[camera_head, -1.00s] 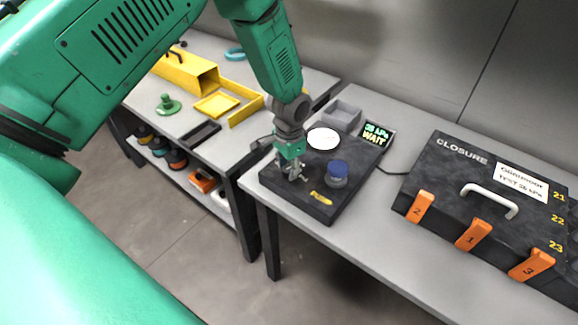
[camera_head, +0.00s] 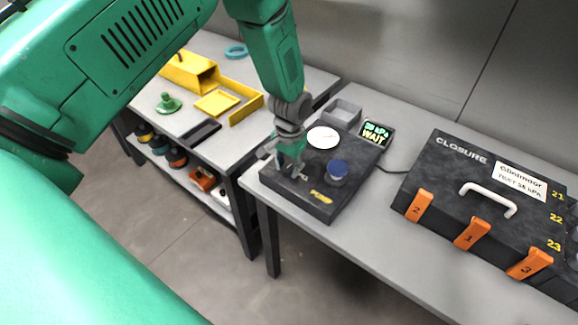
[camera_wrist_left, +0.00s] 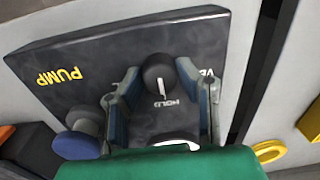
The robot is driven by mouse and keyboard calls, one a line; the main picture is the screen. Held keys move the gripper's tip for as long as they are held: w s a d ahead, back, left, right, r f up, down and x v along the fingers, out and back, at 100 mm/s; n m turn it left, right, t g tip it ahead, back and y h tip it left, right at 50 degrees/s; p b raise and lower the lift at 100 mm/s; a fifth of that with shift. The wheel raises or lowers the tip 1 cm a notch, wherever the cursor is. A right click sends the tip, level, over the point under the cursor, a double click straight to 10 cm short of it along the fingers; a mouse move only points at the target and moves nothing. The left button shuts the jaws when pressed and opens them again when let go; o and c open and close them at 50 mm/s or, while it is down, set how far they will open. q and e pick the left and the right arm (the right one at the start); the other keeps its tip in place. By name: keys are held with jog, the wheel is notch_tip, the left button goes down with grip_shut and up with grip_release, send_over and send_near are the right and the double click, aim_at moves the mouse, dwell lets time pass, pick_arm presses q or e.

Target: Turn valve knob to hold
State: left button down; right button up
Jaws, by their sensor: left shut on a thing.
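The black valve knob (camera_wrist_left: 158,75) with a white pointer line sits on the dark panel (camera_wrist_left: 60,48) in the left wrist view. Its pointer faces the HOLD lettering (camera_wrist_left: 168,103), with the VENT lettering (camera_wrist_left: 205,73), partly hidden, to the right. My left gripper (camera_wrist_left: 157,73) has one finger on each side of the knob and is shut on it. In the head view my left gripper (camera_head: 290,172) is at the panel's left part and hides the knob. My right gripper is not in view.
A blue-topped pump knob (camera_head: 337,170), a round white gauge (camera_head: 323,138) and a display (camera_head: 376,133) reading WAIT are close by. A grey open box (camera_head: 343,112) stands behind. A black closure case (camera_head: 455,180) is at right. Yellow parts (camera_head: 215,103) lie on the left table.

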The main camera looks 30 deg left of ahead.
aim_at(289, 168)
pick_arm(q)
jog(key=c, duration=1.2)
grip_release()
jog(key=shift+r, duration=0.5)
notch_tip(289, 168, up, 11)
jog(key=shift+d+f, duration=0.1)
jog(key=shift+d, duration=0.05)
